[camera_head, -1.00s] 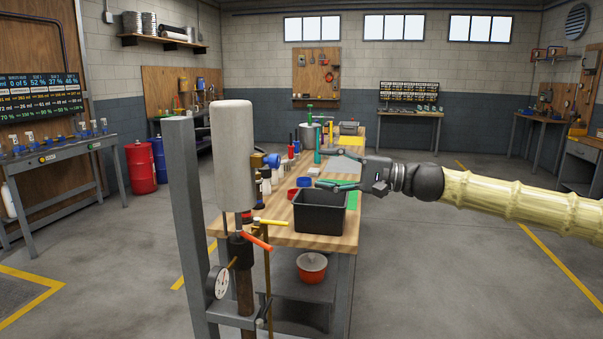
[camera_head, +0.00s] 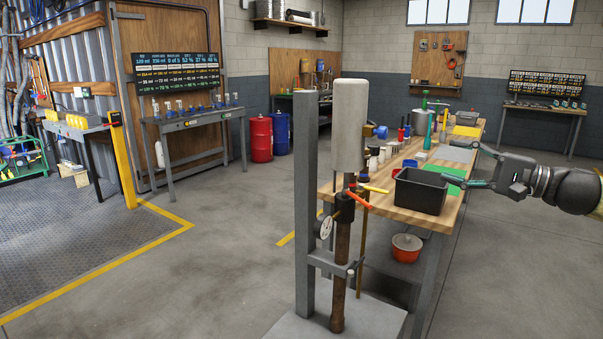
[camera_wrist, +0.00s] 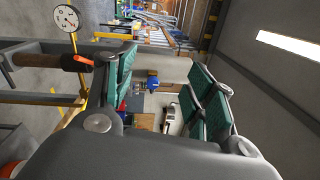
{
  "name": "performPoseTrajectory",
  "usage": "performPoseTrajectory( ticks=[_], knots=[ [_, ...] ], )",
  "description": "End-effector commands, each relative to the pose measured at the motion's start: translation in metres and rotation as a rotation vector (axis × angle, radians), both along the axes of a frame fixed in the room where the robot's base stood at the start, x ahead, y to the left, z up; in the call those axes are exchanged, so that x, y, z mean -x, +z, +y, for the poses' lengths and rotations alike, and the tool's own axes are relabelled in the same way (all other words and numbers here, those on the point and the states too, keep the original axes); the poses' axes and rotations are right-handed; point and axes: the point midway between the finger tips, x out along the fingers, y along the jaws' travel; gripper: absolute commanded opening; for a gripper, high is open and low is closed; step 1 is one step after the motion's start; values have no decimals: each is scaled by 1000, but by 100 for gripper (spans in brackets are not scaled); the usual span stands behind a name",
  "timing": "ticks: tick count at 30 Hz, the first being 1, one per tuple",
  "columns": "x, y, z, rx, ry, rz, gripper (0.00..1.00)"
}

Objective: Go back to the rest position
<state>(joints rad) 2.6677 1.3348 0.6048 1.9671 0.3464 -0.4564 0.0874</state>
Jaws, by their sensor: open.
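My gripper (camera_head: 462,168) is at the right in the head view, at the right side of the workbench and beside the black bin. Its green-padded fingers are spread apart with nothing between them. The wrist view also shows the open fingers (camera_wrist: 165,90), with parts of the workshop visible through the gap. My arm runs out of the head view at the right edge. No rest position is marked in either view.
The wooden workbench (camera_head: 405,216) carries the black bin (camera_head: 420,191), bottles and a pot. A grey post stand (camera_head: 306,200) with a pale cylinder (camera_head: 349,125) and gauge (camera_head: 325,227) stands in front. Open floor (camera_head: 220,270) lies left. A red-orange bucket (camera_head: 406,248) is under the bench.

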Motion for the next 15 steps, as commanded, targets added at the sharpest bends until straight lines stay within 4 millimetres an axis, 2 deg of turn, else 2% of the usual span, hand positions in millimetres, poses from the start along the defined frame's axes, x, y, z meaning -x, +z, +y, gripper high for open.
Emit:
performPoseTrajectory(
  ticks=[8,15],
  knots=[
    [-8,-36,19,67,-12,59,55],
    [-17,-83,46,152,-19,125,55]
  ],
)
